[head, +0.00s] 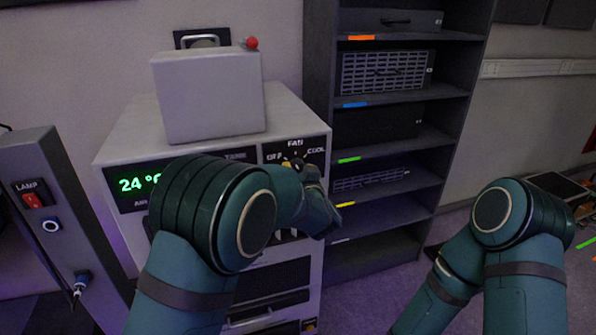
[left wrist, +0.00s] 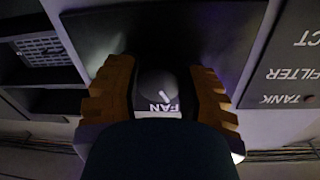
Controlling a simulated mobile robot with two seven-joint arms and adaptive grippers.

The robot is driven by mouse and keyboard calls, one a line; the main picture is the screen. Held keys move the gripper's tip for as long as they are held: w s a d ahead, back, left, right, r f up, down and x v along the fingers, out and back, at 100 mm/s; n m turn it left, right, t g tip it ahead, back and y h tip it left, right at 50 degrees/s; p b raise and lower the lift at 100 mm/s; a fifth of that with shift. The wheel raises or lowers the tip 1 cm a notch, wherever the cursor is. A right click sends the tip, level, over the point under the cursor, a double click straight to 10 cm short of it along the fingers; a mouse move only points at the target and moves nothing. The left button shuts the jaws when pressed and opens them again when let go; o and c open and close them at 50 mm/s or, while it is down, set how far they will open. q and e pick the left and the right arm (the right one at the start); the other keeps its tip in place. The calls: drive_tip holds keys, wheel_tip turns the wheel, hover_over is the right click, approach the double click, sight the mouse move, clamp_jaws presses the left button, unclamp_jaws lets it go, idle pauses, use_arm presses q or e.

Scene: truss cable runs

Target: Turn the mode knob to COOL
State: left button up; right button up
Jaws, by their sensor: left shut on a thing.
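The mode knob (left wrist: 157,84) shows in the left wrist view as a round grey dial with a white pointer line. The picture there is upside down, and the line points roughly at the FAN label (left wrist: 162,107). My left gripper (left wrist: 160,98) is shut on the knob, one brown ribbed finger on each side. In the head view, the knob panel (head: 320,143) carries OFF, FAN and COOL, with COOL at the right. My left wrist and hand cover the panel's lower part and most of the knob there. My right arm shows, but its gripper does not.
The white cabinet (head: 125,150) has a green 24 °C display (head: 138,184) and a grey box (head: 208,97) on top. A dark shelf rack (head: 455,90) stands close to its right. A LAMP switch post (head: 50,200) stands at the left.

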use_arm(q)
drive_tip(key=shift+r+m+p, duration=0.15)
drive_tip(key=shift+m+p, duration=0.25)
drive_tip(key=shift+p, duration=0.5)
drive_tip(key=m+p, duration=0.6)
drive_tip(key=p, duration=0.1)
drive_tip(key=m+p, duration=0.3)
drive_tip(key=p, duration=0.1)
drive_tip(key=shift+a+r+g, duration=0.15)
drive_tip(key=shift+r+g, duration=0.1)
drive_tip(key=shift+g, duration=0.05)
drive_tip(key=shift+m+y+p, duration=0.3)
drive_tip(key=shift+m+p, duration=1.5)
drive_tip(key=shift+m, duration=0.4)
use_arm(e)
wheel_tip(320, 180, up, 17)
drive_tip(key=w, duration=0.1)
drive_tip(key=shift+w+d+t, duration=0.25)
drive_tip(key=shift+d+t, duration=0.05)
drive_tip(key=shift+d, duration=0.05)
drive_tip(key=shift+r, duration=0.1)
use_arm(q)
drive_tip(key=o, duration=1.2)
drive_tip(key=shift+f, duration=0.1)
